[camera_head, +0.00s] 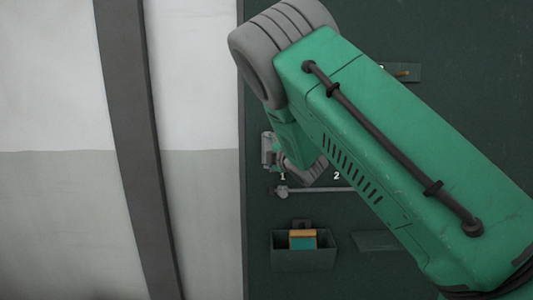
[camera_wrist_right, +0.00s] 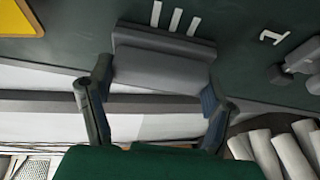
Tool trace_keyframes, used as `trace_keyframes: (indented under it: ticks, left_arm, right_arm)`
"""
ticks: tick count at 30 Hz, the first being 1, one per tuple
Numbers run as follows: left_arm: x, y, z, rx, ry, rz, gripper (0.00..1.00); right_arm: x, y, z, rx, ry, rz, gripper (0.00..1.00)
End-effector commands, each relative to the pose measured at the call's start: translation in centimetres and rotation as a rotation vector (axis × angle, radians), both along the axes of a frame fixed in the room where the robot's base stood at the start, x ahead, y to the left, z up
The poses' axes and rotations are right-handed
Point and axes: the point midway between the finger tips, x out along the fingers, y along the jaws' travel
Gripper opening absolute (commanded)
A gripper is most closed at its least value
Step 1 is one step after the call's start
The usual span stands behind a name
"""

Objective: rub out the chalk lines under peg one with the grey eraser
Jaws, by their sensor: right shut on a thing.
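My right gripper (camera_wrist_right: 158,82) is shut on the grey eraser (camera_wrist_right: 160,72), which spans between its two fingers in the right wrist view. Three white chalk lines (camera_wrist_right: 174,18) show on the dark green board just past the eraser's far edge. A white number 1 (camera_wrist_right: 273,37) and part of a grey peg (camera_wrist_right: 303,62) are to their right. In the head view the number 1 (camera_head: 283,176) sits just above peg one (camera_head: 282,191). My right gripper (camera_head: 269,150) is small there, close to the number, partly behind my arm. The chalk lines are hidden in that view. My left gripper is out of view.
A box (camera_head: 289,262) with an orange and teal block (camera_head: 303,239) hangs below the pegs. A small ledge (camera_head: 412,72) is at upper right. My right arm covers much of the board. A yellow piece (camera_wrist_right: 20,18) shows in the wrist view's corner.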

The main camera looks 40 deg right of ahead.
Motion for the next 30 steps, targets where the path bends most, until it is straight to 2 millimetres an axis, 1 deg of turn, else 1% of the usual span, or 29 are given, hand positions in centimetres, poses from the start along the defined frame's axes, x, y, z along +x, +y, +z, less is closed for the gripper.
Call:
trace_keyframes:
  ticks: [3,7,14,24,30]
  left_arm:
    - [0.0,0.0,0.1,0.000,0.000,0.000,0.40]
    - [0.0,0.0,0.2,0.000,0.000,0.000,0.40]
    - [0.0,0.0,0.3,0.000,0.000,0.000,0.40]
    - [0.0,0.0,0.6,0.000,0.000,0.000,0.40]
    - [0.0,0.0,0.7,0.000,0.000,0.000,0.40]
  right_arm:
    - [-0.7,-1.0,0.0,0.001,0.001,-0.003,0.46]
    - [-1.3,-1.9,0.0,0.001,0.000,-0.003,0.46]
    - [-1.8,-2.5,-0.1,0.001,0.001,-0.004,0.46]
    - [-3.7,-4.5,0.0,0.001,0.000,-0.003,0.46]
    - [-4.1,-4.9,0.0,0.000,0.001,-0.003,0.46]
